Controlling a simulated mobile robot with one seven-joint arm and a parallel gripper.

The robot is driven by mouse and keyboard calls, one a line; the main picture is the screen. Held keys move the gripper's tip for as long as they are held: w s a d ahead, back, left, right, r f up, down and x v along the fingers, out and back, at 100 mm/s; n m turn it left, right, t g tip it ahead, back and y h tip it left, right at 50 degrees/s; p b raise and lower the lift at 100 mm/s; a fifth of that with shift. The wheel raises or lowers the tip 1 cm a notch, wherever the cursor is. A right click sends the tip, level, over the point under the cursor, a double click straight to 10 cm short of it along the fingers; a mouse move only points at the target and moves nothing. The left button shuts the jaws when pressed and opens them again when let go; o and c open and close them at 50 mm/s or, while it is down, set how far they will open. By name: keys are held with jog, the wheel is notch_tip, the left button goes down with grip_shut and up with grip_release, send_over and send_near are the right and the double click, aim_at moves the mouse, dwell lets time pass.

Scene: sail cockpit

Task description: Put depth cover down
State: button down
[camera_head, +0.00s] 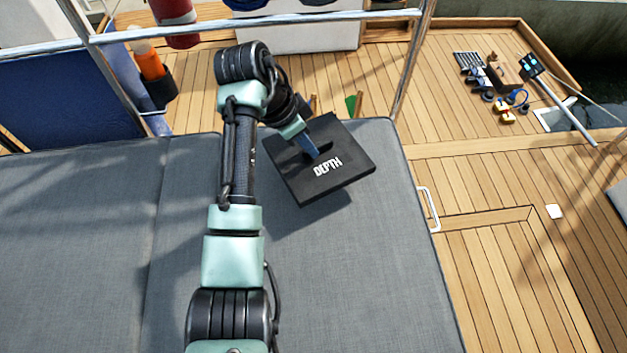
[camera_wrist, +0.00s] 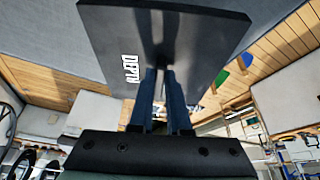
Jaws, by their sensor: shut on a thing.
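The depth cover (camera_head: 345,175) is a flat black square with the white word DEPTH on it. My gripper (camera_head: 311,150) is shut on it, near the middle of its face. In the head view the cover is over the far right part of the grey cushion, with a shadow on the cushion below it. It seems to be held above the cushion, but the gap is hard to judge. In the wrist view the cover (camera_wrist: 185,50) fills the upper middle, and the two blue fingers (camera_wrist: 163,85) meet its face close together.
The grey cushion (camera_head: 345,270) is bare around the cover. A metal rail (camera_head: 250,27) runs across the far side, with a post beside the cushion's far right corner. An orange item (camera_head: 150,62) stands in a dark holder at left. Several small items lie on the wooden deck (camera_head: 440,110).

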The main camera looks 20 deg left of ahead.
aim_at(303, 158)
notch_tip(303, 158, down, 6)
jog(key=shift+f+b, duration=0.1)
jog(key=shift+b, duration=0.3)
jog(key=c, duration=0.9)
grip_release()
jog(key=p+v, duration=0.1)
jog(key=v, duration=1.1)
jog(key=shift+p, duration=0.35)
